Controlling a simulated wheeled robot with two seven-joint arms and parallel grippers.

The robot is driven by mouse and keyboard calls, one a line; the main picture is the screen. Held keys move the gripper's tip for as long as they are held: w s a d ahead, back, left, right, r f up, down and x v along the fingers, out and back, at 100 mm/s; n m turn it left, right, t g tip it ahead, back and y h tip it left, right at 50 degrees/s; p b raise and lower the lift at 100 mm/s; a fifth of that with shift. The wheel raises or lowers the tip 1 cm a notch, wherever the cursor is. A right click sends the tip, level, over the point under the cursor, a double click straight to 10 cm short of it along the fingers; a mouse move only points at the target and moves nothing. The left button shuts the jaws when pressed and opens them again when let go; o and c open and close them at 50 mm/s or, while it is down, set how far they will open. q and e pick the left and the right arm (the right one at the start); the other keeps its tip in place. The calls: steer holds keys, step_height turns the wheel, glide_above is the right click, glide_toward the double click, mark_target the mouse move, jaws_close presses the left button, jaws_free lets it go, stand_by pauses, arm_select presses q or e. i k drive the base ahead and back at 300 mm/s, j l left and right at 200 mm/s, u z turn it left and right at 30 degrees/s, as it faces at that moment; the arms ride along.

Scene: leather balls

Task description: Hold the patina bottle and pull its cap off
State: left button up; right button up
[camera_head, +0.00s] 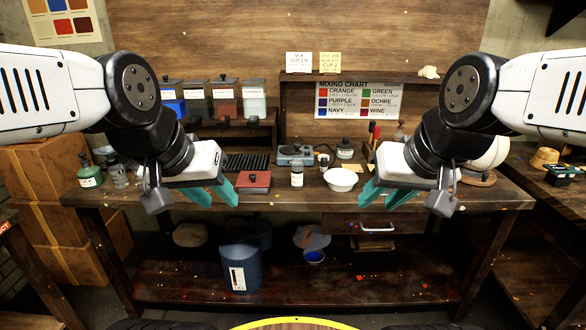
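Several bottles stand on the workbench, and their labels are too small to read, so I cannot tell which is the patina bottle. A small clear bottle with a pale label (297,175) stands upright near the middle front. A green bottle with a dark top (89,174) stands at the left end, beside a clear jar (118,176). My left gripper (221,203) is open and empty near the bench's front edge, left of the small clear bottle. My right gripper (377,206) is open and empty, right of the white bowl.
The wooden workbench (300,200) holds a white bowl (341,179), a red box (253,182), a scale (295,155) and a black ribbed rack (246,161). Lidded colour containers (224,100) stand at back left. A blue drum (239,266) stands below. Cardboard boxes (45,170) are at left.

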mark_target(298, 164)
steer(key=i+j+z, duration=0.3)
steer(key=j, duration=0.25)
steer(key=i+j+z, duration=0.15)
steer(key=j, duration=0.15)
steer(key=j+z, duration=0.15)
steer(key=j, duration=0.15)
steer(key=i+j, duration=0.05)
